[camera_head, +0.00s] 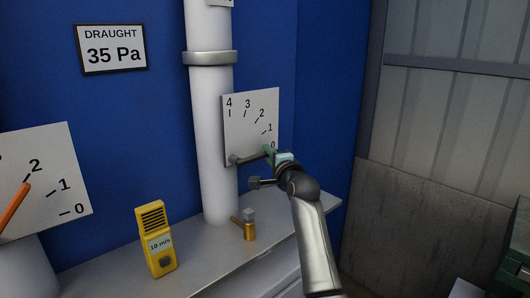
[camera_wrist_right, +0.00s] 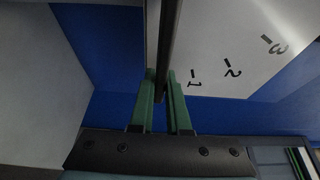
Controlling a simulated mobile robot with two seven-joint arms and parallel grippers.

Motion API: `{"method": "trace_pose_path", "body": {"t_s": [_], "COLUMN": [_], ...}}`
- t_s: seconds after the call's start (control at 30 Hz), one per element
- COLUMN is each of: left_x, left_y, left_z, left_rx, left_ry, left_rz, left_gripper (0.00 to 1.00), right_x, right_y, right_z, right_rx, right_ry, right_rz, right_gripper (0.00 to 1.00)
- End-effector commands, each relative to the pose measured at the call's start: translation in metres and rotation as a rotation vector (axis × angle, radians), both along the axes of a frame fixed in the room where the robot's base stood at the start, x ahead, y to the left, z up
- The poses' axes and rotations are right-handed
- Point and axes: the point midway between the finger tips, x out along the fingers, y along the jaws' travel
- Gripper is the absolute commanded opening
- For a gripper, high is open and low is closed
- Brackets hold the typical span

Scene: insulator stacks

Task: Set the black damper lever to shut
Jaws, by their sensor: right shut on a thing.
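The black damper lever (camera_head: 248,158) is pivoted at the lower left of a white dial plate (camera_head: 238,125) on the pale vertical pipe. The dial is marked 0 to 4. The lever lies nearly level, slanting slightly up to the right, with its outer end at the 0 figure; the 0 tick is hidden by my gripper. My right gripper (camera_head: 271,153) is at the lever's outer end. In the right wrist view the lever is a dark bar (camera_wrist_right: 166,45) between the green fingers of my right gripper (camera_wrist_right: 161,82), which are closed on it. My left gripper is not in view.
An orange lever (camera_head: 14,206) on a second dial (camera_head: 55,165) points near 2. A yellow meter reading 10 m/s (camera_head: 155,240) and a small brass fitting (camera_head: 249,231) stand on the grey shelf (camera_head: 205,255). A sign (camera_head: 111,48) reads draught 35 Pa.

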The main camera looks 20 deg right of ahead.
Motion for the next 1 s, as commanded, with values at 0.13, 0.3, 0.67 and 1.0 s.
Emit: {"method": "trace_pose_path", "body": {"t_s": [0.13,0.3,0.67,1.0], "left_x": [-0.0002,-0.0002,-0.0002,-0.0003], "left_y": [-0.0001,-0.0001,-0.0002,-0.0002], "left_z": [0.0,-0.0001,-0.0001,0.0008], "left_rx": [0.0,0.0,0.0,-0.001], "left_ry": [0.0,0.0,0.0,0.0], "left_rz": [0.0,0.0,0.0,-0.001], "left_gripper": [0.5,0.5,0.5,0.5], "right_x": [0.0002,0.0002,0.0002,0.0002], "right_y": [0.0004,0.0006,0.0005,0.0002], "right_z": [-0.0034,-0.0038,-0.0023,-0.0008], "right_rx": [0.006,0.007,0.005,0.004], "right_ry": [0.008,0.008,0.005,0.003], "right_rz": [0.003,0.003,0.002,0.002], "right_gripper": [0.0,0.0,0.45,0.45]}}
